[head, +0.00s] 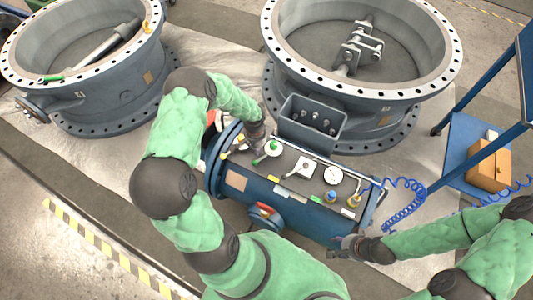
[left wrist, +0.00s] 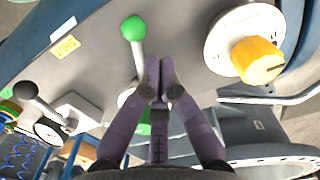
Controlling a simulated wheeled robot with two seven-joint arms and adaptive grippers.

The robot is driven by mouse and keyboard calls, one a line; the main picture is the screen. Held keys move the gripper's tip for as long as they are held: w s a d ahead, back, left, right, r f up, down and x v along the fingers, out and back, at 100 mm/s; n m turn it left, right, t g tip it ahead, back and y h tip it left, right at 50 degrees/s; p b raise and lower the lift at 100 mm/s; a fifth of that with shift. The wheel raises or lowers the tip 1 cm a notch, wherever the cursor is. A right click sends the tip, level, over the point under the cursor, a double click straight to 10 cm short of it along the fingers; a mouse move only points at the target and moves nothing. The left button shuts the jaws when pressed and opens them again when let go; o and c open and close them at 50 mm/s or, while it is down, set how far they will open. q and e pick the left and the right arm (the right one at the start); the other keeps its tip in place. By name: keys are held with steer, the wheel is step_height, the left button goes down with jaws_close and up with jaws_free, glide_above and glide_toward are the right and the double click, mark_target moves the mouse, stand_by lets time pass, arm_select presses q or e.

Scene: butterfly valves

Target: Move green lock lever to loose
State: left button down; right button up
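The green lock lever has a round green knob (head: 257,161) on a pale arm and sits at the left part of the blue actuator's grey top panel. In the left wrist view the knob (left wrist: 133,28) stands clear above my fingertips, with its arm running down beside them. My left gripper (left wrist: 160,65) has its fingers together with nothing visible between them, just beside the lever arm; contact cannot be told. A green patch shows partly hidden behind the fingers. In the head view my left gripper (head: 260,147) is over the panel. My right gripper (head: 345,243) is low at the panel's right front, its fingers unclear.
A yellow knob (left wrist: 257,60) on a white round base is close to the left gripper. A black-knobbed lever (left wrist: 25,90) and a gauge (head: 333,174) share the panel. Large flanged valve bodies (head: 365,85) stand behind. A blue cart (head: 460,140) and coiled hose (head: 405,205) are at right.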

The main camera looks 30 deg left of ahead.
mark_target(257, 158)
arm_select(q)
steer(key=shift+f, duration=0.15)
steer(key=shift+f+b, duration=1.7)
steer(key=shift+f, duration=0.1)
steer(key=shift+s+d, duration=0.1)
steer(key=shift+d, duration=0.05)
